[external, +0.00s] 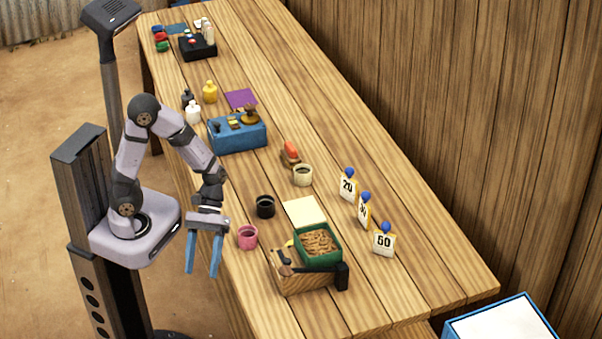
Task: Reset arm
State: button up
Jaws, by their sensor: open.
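My gripper (203,262) points down at the near left edge of the table, with its two blue fingers apart and nothing between them. It hangs left of the pink cup (248,238) and does not appear to touch it. My arm is bent, with its elbow high and its forearm reaching down to the right.
On the wooden table (400,282) stand a black cup (265,206), a cream cup (303,176), a blue box (237,138), a wooden crate (303,286) with a green box (320,260), and number cards (383,243). Small bottles (192,113) stand farther back.

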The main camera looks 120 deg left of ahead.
jog(key=s+f+m+g+y+b, duration=0.2)
jog(key=s+f+m+g+y, duration=0.25)
jog(key=m, duration=0.45)
notch_tip(320, 180, up, 16)
jog(key=w+a+m+t+y+p, duration=0.1)
jog(key=m+y+p, duration=0.3)
jog(key=p, duration=1.2)
jog(key=m+t, duration=0.1)
jog(key=m, duration=0.2)
jog(key=shift+a+y, duration=0.25)
jog(key=shift+y, duration=0.1)
jog(key=shift+w, duration=0.1)
